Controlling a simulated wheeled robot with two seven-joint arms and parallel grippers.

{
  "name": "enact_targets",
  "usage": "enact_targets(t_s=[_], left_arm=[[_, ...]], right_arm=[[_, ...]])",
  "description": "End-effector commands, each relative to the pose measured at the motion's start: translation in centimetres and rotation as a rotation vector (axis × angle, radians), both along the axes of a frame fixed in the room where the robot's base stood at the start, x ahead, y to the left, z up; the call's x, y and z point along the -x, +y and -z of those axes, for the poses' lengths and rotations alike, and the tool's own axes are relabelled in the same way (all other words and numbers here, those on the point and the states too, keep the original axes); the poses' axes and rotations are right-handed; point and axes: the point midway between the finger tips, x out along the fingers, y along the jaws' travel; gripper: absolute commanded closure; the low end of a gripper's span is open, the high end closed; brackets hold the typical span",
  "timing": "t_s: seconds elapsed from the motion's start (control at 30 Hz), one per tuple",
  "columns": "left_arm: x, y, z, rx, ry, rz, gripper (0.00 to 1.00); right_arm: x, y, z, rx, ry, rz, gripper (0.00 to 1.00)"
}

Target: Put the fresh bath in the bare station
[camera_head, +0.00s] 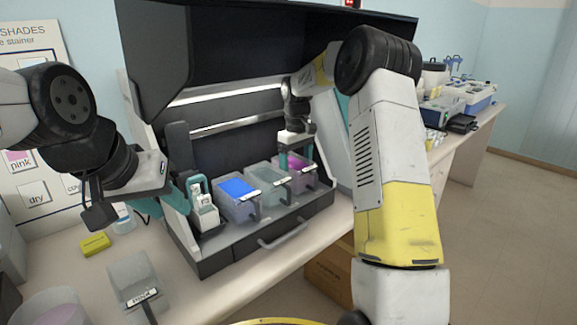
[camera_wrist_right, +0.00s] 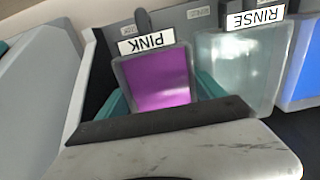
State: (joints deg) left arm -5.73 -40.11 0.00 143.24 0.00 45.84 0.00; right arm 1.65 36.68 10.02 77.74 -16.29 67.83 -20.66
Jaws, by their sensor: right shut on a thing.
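The pink bath (camera_wrist_right: 160,80), labelled PINK, is a grey-walled tub of magenta liquid. In the head view the pink bath (camera_head: 306,176) is at the right end of the stainer's row. My right gripper (camera_head: 294,158) is shut on it, with teal fingers on both its sides in the wrist view. I cannot tell whether the tub rests fully on the station floor. My left gripper (camera_head: 163,204) is open and empty at the stainer's left side, its teal fingers apart.
A RINSE bath (camera_head: 270,178) and a blue bath (camera_head: 238,196) stand beside the pink one. A white-and-teal rack (camera_head: 204,214) is at the left end. A clear tub (camera_head: 132,275), a yellow block (camera_head: 95,243) and a round bowl (camera_head: 30,305) are on the table.

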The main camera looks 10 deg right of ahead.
Motion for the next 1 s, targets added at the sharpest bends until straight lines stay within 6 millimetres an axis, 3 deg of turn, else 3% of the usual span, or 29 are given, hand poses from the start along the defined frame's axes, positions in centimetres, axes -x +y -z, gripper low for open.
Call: enact_targets(t_s=[0.17, 0.2, 0.3, 0.67, 1.0], left_arm=[[0.0, 0.0, 0.0, 0.000, 0.000, 0.000, 0.64], [0.0, 0.0, 0.0, 0.000, 0.000, 0.000, 0.64], [0.0, 0.0, 0.0, 0.000, 0.000, 0.000, 0.64], [0.0, 0.0, 0.0, 0.000, 0.000, 0.000, 0.64], [0.0, 0.0, 0.0, 0.000, 0.000, 0.000, 0.64]], right_arm=[[0.0, 0.0, -0.1, 0.000, -0.002, 0.000, 0.95], [0.0, 0.0, -0.1, 0.000, -0.002, 0.000, 0.18], [0.0, 0.0, -0.1, 0.000, -0.002, 0.000, 0.00], [0.0, 0.1, -0.4, 0.000, 0.001, -0.001, 0.00], [-0.1, 0.0, -5.8, -0.001, -0.004, 0.001, 0.00]])
